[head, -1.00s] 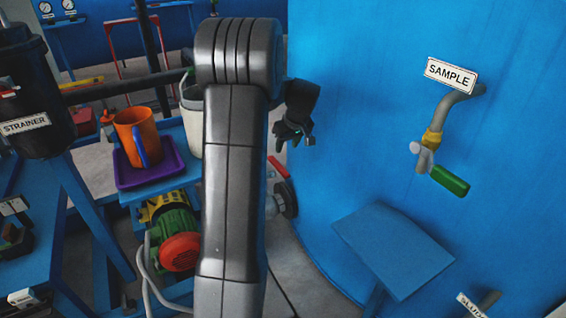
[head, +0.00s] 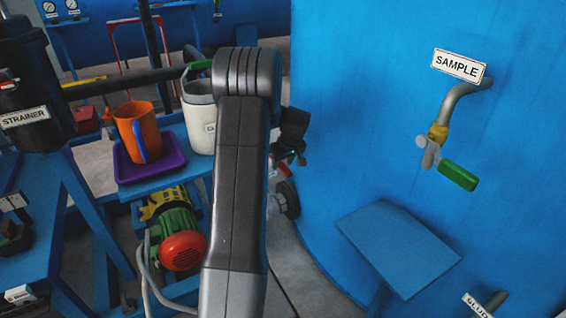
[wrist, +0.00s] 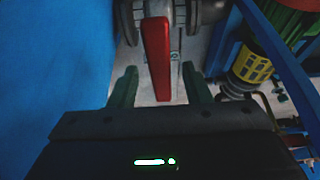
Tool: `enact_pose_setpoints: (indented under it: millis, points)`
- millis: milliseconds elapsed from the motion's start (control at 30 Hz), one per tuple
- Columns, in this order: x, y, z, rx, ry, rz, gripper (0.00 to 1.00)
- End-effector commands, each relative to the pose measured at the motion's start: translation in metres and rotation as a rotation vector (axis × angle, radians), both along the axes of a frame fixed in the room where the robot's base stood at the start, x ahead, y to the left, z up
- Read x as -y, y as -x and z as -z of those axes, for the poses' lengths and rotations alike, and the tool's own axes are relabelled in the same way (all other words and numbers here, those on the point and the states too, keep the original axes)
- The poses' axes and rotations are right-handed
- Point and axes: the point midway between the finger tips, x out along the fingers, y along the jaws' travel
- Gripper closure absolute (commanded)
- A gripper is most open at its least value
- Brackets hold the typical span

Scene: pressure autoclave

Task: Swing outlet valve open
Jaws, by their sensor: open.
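The outlet valve shows in the wrist view as a red lever handle (wrist: 156,60) on a grey metal body with round flanges. In the head view the red handle (head: 284,171) and a grey flange (head: 290,200) show low beside the blue tank, partly hidden by my arm. My gripper (wrist: 159,70) is open, with one dark green finger on each side of the red handle's near end in the wrist view. I cannot tell whether the handle is at finger depth, and no contact shows. The head view shows my gripper (head: 291,158) above the valve.
The blue tank (head: 400,110) stands close on the right, with a green-handled sample valve (head: 458,176) and a blue sloping plate (head: 398,245). Left are a purple tray (head: 172,171) with an orange mug (head: 140,130), a white container (head: 199,115) and a green-and-red motor (head: 180,235).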

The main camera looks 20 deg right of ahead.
Motion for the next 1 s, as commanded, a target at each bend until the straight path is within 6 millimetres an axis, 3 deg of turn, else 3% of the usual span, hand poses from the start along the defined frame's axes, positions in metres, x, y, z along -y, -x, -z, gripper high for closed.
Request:
enact_pose_setpoints:
  millis: [33, 233, 1000]
  points:
    - [0.000, 0.000, 0.000, 0.000, 0.000, 0.000, 0.62]
    - [0.000, 0.000, 0.000, 0.000, 0.000, 0.000, 1.00]
    - [-0.018, 0.002, 0.000, -0.001, -0.002, 0.135, 1.00]
